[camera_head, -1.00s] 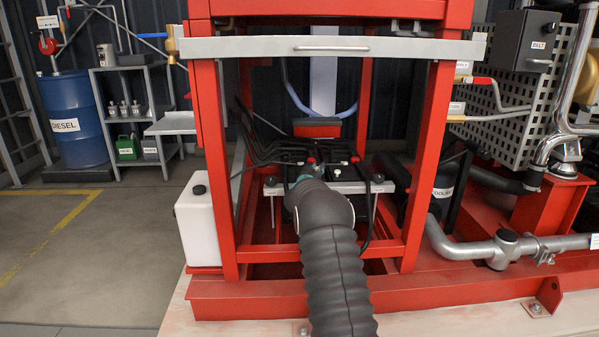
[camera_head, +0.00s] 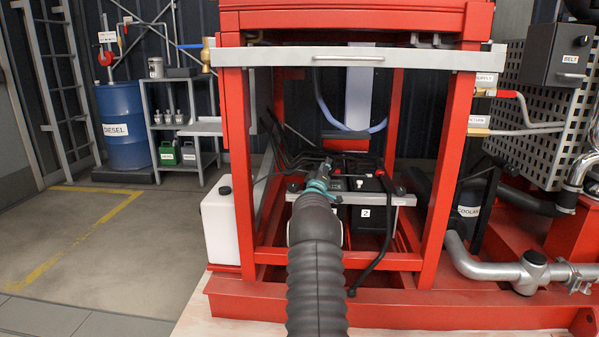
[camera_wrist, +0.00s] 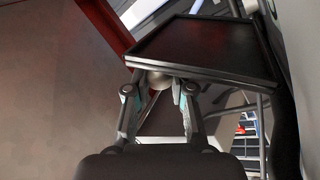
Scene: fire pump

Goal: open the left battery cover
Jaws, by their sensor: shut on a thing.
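Two black batteries sit inside the red frame in the head view. The right one, battery 2 (camera_head: 363,214), carries a white label "2". The left battery is mostly hidden behind my arm. My gripper (camera_head: 322,180) is over the left battery's front. In the wrist view my gripper (camera_wrist: 158,90) is shut on a small rounded metal knob (camera_wrist: 158,79) at the edge of a dark, flat, rimmed panel (camera_wrist: 205,48). The panel looks like the left battery cover. It fills the upper middle of the wrist view, beyond the fingers; its angle is hard to tell.
A grey metal bar (camera_head: 405,200) crosses in front of the batteries, and black cables (camera_head: 378,245) hang at the right. Red frame posts (camera_head: 240,170) stand either side; a grey drawer front (camera_head: 440,58) spans above. A white tank (camera_head: 220,228) stands left. Open floor lies further left.

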